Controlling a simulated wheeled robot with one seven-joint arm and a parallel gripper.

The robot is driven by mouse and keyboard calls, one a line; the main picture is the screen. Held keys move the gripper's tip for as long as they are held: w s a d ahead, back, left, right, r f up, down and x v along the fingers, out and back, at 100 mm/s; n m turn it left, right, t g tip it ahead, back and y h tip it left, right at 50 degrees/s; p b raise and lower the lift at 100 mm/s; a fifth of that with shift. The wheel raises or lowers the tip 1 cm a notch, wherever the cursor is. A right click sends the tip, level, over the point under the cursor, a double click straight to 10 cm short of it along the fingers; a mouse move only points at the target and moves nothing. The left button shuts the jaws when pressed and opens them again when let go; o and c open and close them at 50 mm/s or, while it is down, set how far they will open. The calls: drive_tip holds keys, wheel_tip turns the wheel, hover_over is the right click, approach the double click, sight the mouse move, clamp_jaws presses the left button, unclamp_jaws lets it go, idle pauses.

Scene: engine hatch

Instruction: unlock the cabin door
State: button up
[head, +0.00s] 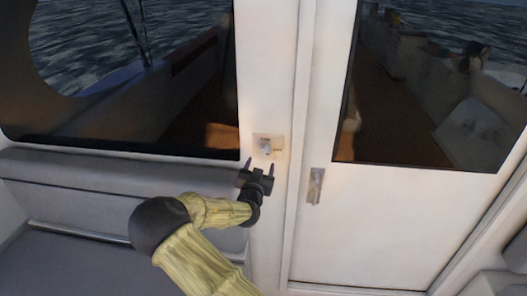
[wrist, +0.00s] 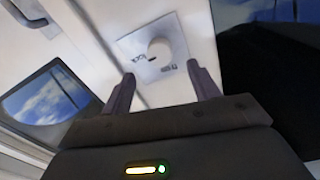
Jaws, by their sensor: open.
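The white cabin door (head: 390,222) with a large window fills the right half of the head view and looks shut. A lock plate with a round white knob (head: 265,149) sits on the white post left of the door. In the wrist view the knob (wrist: 159,49) is on its square plate (wrist: 145,62), with small lettering I cannot read fully. My gripper (head: 260,164) is open and empty, just below the knob. Its two fingers (wrist: 163,84) point toward the plate, one on each side, and look apart from the knob.
A metal door handle (head: 316,186) is on the door's left edge; a handle (wrist: 27,12) also shows in the wrist view. A grey padded bench (head: 80,215) runs along the left wall under a window (head: 140,80). Deck and water show through the glass.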

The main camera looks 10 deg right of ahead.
sight(264, 154)
drive_tip(key=p+x, duration=0.2)
drive_tip(key=x, duration=0.5)
drive_tip(key=shift+c, duration=0.3)
drive_tip(key=c, duration=0.9)
